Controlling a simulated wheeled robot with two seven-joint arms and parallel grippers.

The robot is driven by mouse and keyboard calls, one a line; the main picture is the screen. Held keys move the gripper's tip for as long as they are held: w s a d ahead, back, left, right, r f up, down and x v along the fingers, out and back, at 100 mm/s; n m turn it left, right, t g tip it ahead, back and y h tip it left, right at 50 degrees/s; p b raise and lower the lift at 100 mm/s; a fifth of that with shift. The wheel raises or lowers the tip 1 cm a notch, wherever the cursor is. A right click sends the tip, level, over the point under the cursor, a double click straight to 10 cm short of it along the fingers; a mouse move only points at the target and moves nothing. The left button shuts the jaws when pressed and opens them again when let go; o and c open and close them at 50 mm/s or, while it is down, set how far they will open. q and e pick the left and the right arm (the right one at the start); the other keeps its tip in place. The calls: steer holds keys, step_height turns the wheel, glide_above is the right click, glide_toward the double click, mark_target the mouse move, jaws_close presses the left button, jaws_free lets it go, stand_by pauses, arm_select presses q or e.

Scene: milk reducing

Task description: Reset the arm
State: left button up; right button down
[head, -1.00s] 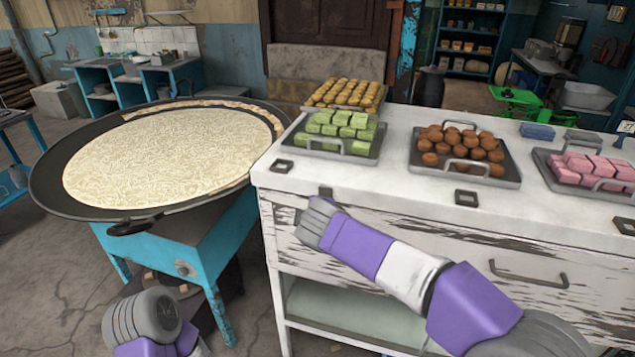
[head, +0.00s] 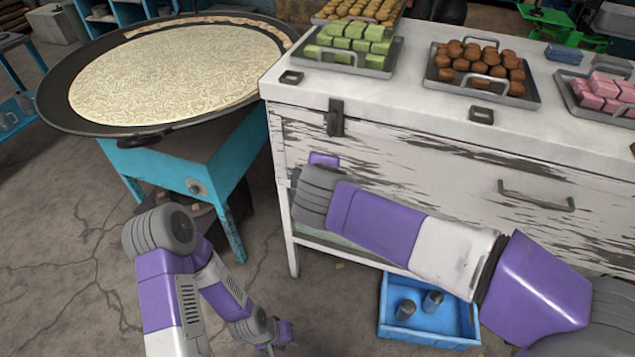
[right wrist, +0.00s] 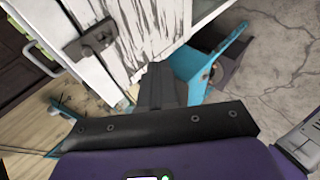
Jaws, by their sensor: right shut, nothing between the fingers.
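In the head view my left arm comes in at the lower left, and its gripper (head: 278,338) hangs low near the floor at the bottom edge. It is small and dark, and I cannot tell whether its fingers are apart. My right arm reaches across the front of the white cabinet from the right, and its gripper is hidden there. In the right wrist view my right gripper (right wrist: 160,82) is shut and empty, its fingers pointing toward the cabinet's corner and the blue stand.
The weathered white cabinet (head: 400,150) carries trays of green (head: 350,40), brown (head: 480,66) and pink (head: 605,92) sweets. A large pan (head: 60,110) of pale milk sits on a blue stand (head: 180,160). A blue crate (head: 440,335) with two metal cups is on the floor.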

steer(key=shift+s+f, duration=0.15)
steer(key=shift+s, duration=0.75)
steer(key=shift+f, duration=0.1)
steer(key=s+d+f+m+g+y+p, duration=0.1)
steer(key=s+f+m+g, duration=0.15)
steer(key=f, duration=0.65)
steer(key=s+d+f+m+g+y+p, duration=0.1)
steer(key=d+f+m+g+p, duration=0.15)
steer(key=f, duration=0.65)
steer(key=s+d+f+m+g+p, duration=0.15)
steer(key=f+g, duration=0.25)
steer(key=f, duration=0.6)
steer(key=s+d+f+m+p, duration=0.1)
steer(key=s+d+f+m, duration=0.2)
steer(key=s+f+m, duration=0.3)
steer(key=s+d+f+m+y+p, duration=0.1)
steer(key=s+d+f+m, duration=0.2)
steer(key=s+f+m, duration=0.2)
steer(key=shift+s+d+f+m+g, duration=0.35)
steer(key=shift+f+m, duration=0.25)
steer(key=shift+m, duration=0.25)
steer(key=shift+d, duration=0.1)
